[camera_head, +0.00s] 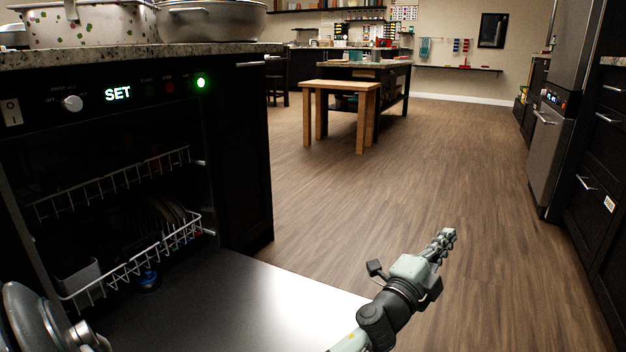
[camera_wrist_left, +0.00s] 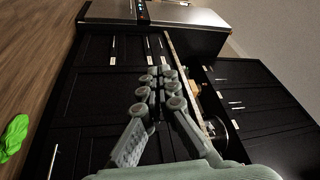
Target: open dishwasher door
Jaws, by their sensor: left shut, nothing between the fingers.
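The dishwasher (camera_head: 120,95) stands at the left in the head view, with its lit SET panel and a green light. Its door (camera_head: 225,295) is folded down and lies about flat, its inner face up. My left gripper (camera_head: 447,235) is beyond the door's right edge in that view, apart from it, over the wood floor. Its fingers are shut and empty. They also show in the left wrist view (camera_wrist_left: 160,88), in front of dark cabinets. The door is not identifiable there. My right gripper is not in view.
An upper rack (camera_head: 110,185) and a lower rack (camera_head: 135,268) with dishes sit inside the dishwasher. Pots stand on the counter (camera_head: 140,55) above. A wooden bench (camera_head: 340,88) is farther back. The floor (camera_head: 400,180) between the cabinet rows is clear.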

